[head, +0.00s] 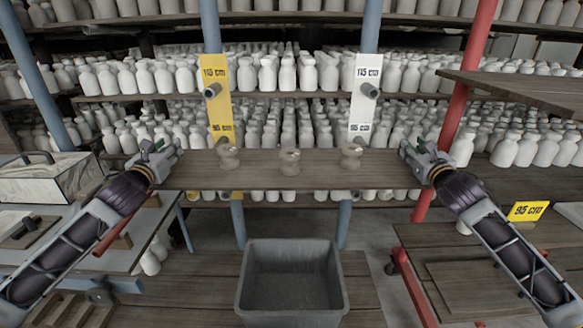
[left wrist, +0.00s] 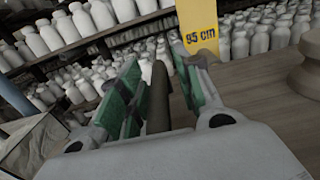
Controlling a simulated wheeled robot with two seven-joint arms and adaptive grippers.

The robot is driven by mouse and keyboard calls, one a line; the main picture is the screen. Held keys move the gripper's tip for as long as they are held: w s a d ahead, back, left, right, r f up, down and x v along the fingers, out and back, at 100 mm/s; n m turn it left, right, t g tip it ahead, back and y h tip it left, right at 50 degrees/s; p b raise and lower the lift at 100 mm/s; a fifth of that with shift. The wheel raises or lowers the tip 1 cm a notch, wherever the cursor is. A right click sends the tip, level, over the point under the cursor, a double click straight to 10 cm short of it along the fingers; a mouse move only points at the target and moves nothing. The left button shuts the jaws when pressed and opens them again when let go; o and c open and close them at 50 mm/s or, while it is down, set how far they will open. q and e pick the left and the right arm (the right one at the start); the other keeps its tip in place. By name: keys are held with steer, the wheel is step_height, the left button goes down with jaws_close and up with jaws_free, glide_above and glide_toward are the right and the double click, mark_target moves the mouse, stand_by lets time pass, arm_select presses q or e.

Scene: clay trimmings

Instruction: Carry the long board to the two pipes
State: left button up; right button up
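The long board (head: 260,178) is level across the middle of the head view, with three clay pieces (head: 228,155), (head: 290,160), (head: 350,156) upright on it. Two pipe ends (head: 225,194), (head: 357,194) show just under its front edge, below the 95 cm marks; whether they touch it is hard to see. My left gripper (head: 158,150) is at the board's left end. In the left wrist view, its green-padded fingers stand apart on either side of a brown handle (left wrist: 158,100), with gaps visible. My right gripper (head: 418,150) is at the right end, its fingers seemingly parted.
Higher pipes (head: 213,90), (head: 370,90) stick out at the 115 cm marks. A grey bin (head: 290,243) stands on the floor below the board. Shelves of white bottles fill the back. A red post (head: 465,95) and a wooden bench (head: 430,238) are at right.

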arm_select(q)
steer(key=shift+s+f, duration=0.15)
steer(key=shift+s, duration=3.6)
steer(key=shift+d, duration=0.1)
arm_select(e)
steer(key=shift+s, duration=0.15)
steer(key=s, duration=1.1)
steer(key=shift+s, duration=0.2)
steer(key=shift+s+f, duration=0.1)
steer(key=shift+s, duration=0.05)
arm_select(q)
steer(key=shift+s, duration=0.2)
arm_select(e)
steer(key=shift+s, duration=0.15)
